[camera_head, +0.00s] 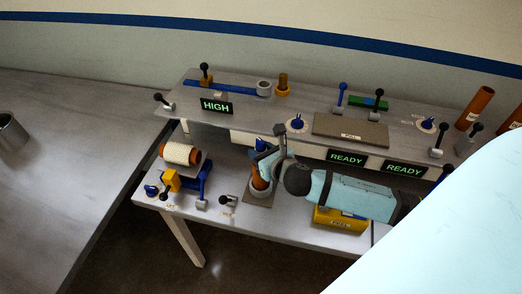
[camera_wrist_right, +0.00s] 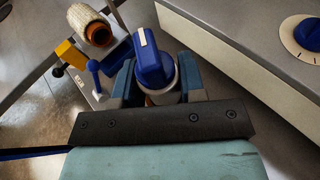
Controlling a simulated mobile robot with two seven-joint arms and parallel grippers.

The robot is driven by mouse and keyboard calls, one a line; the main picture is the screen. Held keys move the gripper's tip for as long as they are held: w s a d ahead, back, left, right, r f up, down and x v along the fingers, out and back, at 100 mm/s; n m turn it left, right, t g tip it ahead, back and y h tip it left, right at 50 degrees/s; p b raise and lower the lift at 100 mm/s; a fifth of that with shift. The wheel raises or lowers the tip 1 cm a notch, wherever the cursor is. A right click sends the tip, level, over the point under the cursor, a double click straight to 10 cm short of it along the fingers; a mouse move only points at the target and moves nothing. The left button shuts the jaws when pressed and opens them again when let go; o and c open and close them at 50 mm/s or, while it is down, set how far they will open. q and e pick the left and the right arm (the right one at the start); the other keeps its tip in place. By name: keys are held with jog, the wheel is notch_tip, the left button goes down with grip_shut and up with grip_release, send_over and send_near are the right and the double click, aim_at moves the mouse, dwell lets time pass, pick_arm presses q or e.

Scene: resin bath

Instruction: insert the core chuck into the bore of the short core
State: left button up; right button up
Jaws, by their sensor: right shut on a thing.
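The core chuck (camera_wrist_right: 152,62) is a blue knob-like piece with a white mark on a pale round body. My right gripper (camera_wrist_right: 155,88) is shut on it, one finger on each side. In the head view, my right gripper (camera_head: 266,160) is over an orange-brown tube, apparently the short core (camera_head: 262,183), which stands upright on a small plate. The blue chuck (camera_head: 261,145) shows at the fingers. The gripper hides the tube's top, so I cannot tell whether the chuck is in the bore. My left gripper is not in view.
A cream-wrapped roll (camera_head: 180,154) rests on a blue stand to the left, with a yellow block (camera_head: 172,179) nearby. The raised shelf (camera_head: 215,121) behind carries levers, knobs and lit signs. A yellow box (camera_head: 340,219) is under my right arm. The left table (camera_head: 60,175) is mostly clear.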

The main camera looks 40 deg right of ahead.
jog(key=shift+f, duration=0.5)
jog(key=o, duration=1.1)
jog(key=shift+o, duration=0.2)
jog(key=b+v, duration=0.2)
jog(key=v, duration=1.2)
jog(key=shift+b, duration=0.35)
jog(key=shift+w, duration=0.1)
